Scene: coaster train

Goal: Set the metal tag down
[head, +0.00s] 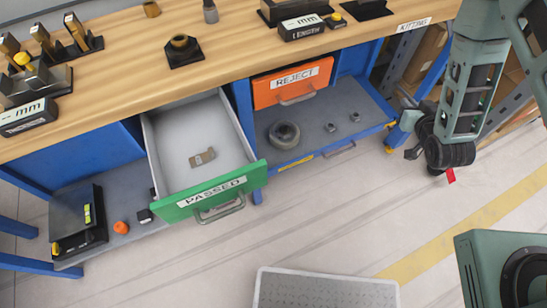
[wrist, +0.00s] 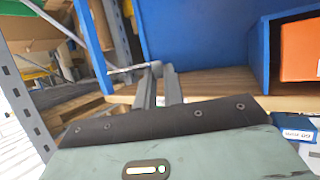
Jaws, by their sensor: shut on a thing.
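My gripper (wrist: 158,72) is at the lower end of my arm, off the right end of the workbench. In the wrist view its two grey fingers are close together, shut on a narrow grey piece (wrist: 130,69), apparently the metal tag. The fingers hide part of it, so its full shape does not show. In the head view the piece is too small to make out clearly. The green PASSED drawer (head: 212,199) stands open, with a small brown and grey item (head: 202,158) lying on its floor.
The wooden worktop (head: 225,50) carries gauge blocks on stands, a KITTING label (head: 413,25) and boxes. The orange REJECT drawer (head: 292,82) is shut. A bearing ring (head: 284,134) lies on the shelf below. Grey shelving stands beyond the bench's right end. Open floor lies in front.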

